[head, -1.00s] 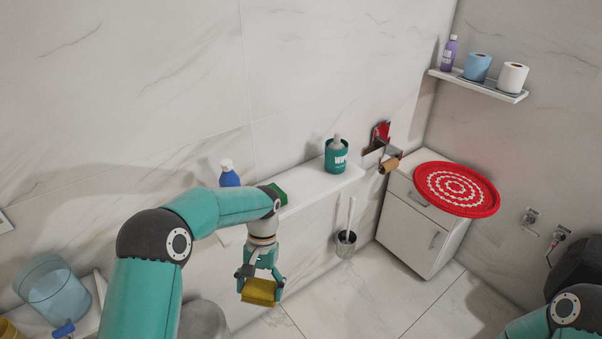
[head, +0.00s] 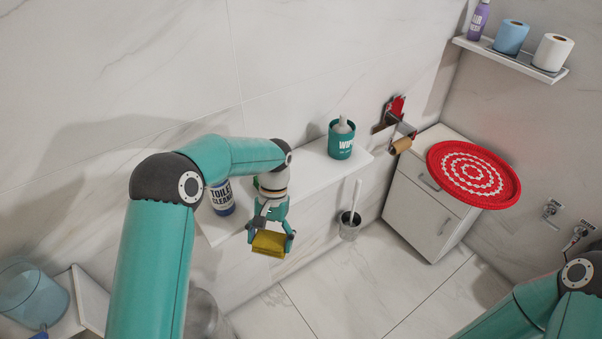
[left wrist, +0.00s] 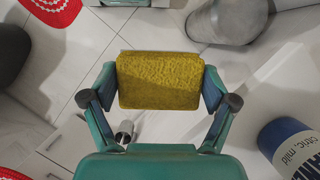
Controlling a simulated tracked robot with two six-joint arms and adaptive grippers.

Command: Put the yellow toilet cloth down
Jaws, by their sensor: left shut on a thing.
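The yellow toilet cloth (head: 269,242) is a folded, block-like pad. My left gripper (head: 271,232) is shut on it and holds it in the air near the front edge of the white ledge (head: 312,172). In the left wrist view the cloth (left wrist: 160,80) sits squarely between the two fingers of my left gripper (left wrist: 159,90), above the tiled floor. My right arm shows at the lower right of the head view, but its gripper is out of view.
A toilet cleaner bottle (head: 221,198) and a green wipes tub (head: 341,138) stand on the ledge. A toilet brush holder (head: 349,226) stands below. A white cabinet (head: 421,212) carries a red round mat (head: 473,174). Ledge room lies between bottle and tub.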

